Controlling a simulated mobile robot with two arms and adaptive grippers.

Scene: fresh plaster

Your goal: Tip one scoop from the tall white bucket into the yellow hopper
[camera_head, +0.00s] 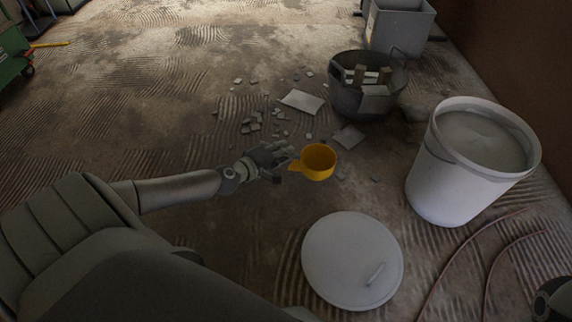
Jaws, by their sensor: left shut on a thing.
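My left gripper (283,162) is shut on the handle of a yellow-orange scoop (318,163). The scoop is held with its mouth facing up, and its inside looks empty. The tall white bucket (455,190) stands upright at the right, open, with pale grey material (482,138) inside below the rim. The scoop is to the left of the bucket, clear of it. I see no yellow hopper in this view. My right gripper does not show; only a dark piece that may be part of my right arm is at the bottom right corner.
A white round lid (340,255) lies on the floor in front. A dark tub (352,101) with rubble stands behind the scoop, with broken tile pieces (302,101) scattered nearby. A green object (12,55) is far left. The left-middle floor is clear.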

